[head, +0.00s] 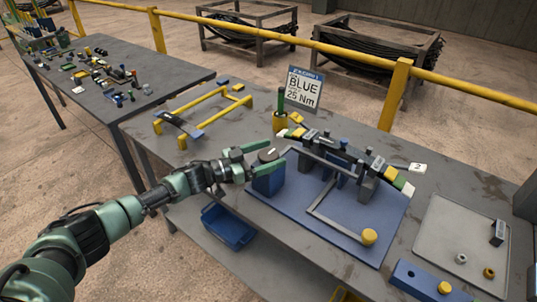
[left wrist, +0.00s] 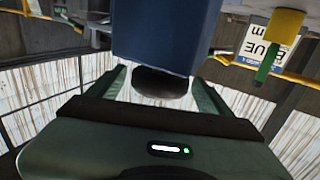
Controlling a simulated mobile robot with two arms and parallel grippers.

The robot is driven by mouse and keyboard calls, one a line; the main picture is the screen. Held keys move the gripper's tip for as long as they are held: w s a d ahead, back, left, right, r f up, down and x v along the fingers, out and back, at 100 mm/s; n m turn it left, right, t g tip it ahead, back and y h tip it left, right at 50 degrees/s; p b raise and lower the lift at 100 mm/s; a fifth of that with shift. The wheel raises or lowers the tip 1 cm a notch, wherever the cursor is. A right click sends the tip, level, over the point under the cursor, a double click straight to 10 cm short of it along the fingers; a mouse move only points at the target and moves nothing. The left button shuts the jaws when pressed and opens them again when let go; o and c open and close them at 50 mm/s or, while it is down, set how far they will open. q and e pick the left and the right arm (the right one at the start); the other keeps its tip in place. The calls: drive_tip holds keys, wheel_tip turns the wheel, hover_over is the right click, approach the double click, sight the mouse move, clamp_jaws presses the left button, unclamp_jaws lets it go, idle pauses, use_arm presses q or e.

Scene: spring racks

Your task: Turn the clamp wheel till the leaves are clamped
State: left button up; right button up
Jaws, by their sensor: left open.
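The clamp wheel (head: 268,155) is a dark disc with a pale mark, on top of a blue block (head: 268,181) at the left end of the blue fixture (head: 290,212). The dark wheel also shows in the left wrist view (left wrist: 160,84). My left gripper (head: 274,153) is open, with one green finger on each side of the wheel. I cannot tell whether the fingers touch it. The dark spring leaves (head: 345,152) lie in a row across the fixture, with coloured and numbered tags. My right gripper is not in view.
A grey bar with a yellow knob (head: 369,237) crosses the fixture's front. A sign (head: 304,88) reads BLUE 25 Nm, behind a yellow cup (head: 280,122). A yellow frame (head: 205,112) stands to the left. A grey tray (head: 450,240) with small parts lies at the right.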

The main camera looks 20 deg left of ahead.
use_arm(q)
drive_tip(key=shift+s+a+f, duration=0.15)
drive_tip(key=shift+s+a, duration=0.15)
drive_tip(key=b+v, duration=0.1)
drive_tip(key=v, duration=0.6)
drive_tip(key=shift+b, duration=0.35)
drive_tip(key=shift+d, duration=0.1)
